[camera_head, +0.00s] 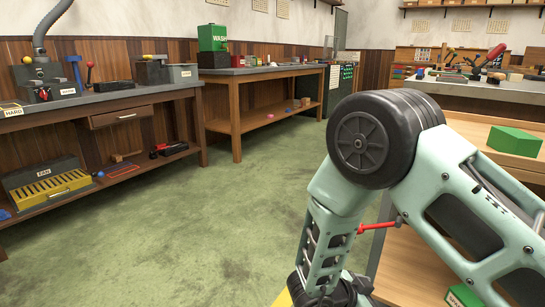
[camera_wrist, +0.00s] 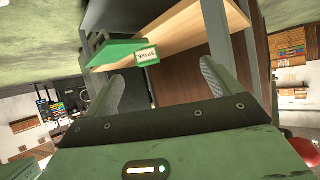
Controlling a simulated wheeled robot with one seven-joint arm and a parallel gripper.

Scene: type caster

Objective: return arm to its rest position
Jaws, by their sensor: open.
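My arm (camera_head: 370,190) fills the right half of the head view, bent at a large black joint, with its lower part hanging toward the bottom edge. My gripper (camera_wrist: 162,72) shows in the wrist view with its two fingers spread apart and nothing between them. In the head view I cannot make out its fingers. A green thing with a white label (camera_wrist: 147,56) lies beyond the fingers in the wrist view, against a wooden shelf (camera_wrist: 185,32). I cannot tell its distance from the fingers.
A wooden bench with a green block (camera_head: 514,140) stands close at right, beside and behind my arm. A green labelled box (camera_head: 462,296) shows low at right. A workbench (camera_head: 100,103) runs along the left, another (camera_head: 262,72) at the back. The green floor (camera_head: 200,220) between is clear.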

